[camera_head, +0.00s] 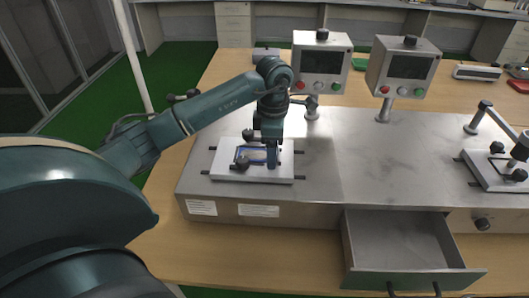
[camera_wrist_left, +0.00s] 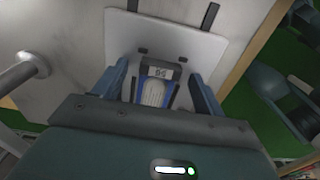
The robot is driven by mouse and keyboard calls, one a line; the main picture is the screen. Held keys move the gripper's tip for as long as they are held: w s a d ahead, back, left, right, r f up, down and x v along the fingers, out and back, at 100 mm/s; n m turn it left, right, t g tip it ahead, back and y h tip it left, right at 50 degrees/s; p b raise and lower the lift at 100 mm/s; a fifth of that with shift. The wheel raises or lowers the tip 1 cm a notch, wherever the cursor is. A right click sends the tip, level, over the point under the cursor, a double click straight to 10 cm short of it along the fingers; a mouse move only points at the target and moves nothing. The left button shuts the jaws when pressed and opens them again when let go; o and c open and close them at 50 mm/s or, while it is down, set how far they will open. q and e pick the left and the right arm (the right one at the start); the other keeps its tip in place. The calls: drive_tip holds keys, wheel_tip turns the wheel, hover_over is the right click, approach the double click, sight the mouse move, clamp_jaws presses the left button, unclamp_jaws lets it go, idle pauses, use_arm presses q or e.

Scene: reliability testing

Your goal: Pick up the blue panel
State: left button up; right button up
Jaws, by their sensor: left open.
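The blue panel (camera_head: 250,155) is a small blue-framed piece on the white fixture plate (camera_head: 226,172) at the left of the steel bench. My left gripper (camera_head: 272,158) points down over the plate at the panel and partly hides it. In the left wrist view the panel (camera_wrist_left: 155,92) shows a blue frame with a pale ribbed middle. It lies between the two open fingers of my left gripper (camera_wrist_left: 158,88); I cannot tell whether they touch it. My right gripper is not in view.
Two monitor boxes (camera_head: 322,62) (camera_head: 404,68) stand behind the arm on the steel bench (camera_head: 340,165). An open drawer (camera_head: 405,245) juts out at the front. A second fixture (camera_head: 495,170) is at the right. The bench middle is clear.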

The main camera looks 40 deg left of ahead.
use_arm(q)
drive_tip(key=c, duration=1.1)
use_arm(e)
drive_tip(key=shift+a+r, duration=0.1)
use_arm(q)
drive_tip(key=shift+o, duration=0.2)
drive_tip(key=shift+r, duration=0.1)
wheel_tip(320, 180, up, 10)
drive_tip(key=shift+b, duration=0.3)
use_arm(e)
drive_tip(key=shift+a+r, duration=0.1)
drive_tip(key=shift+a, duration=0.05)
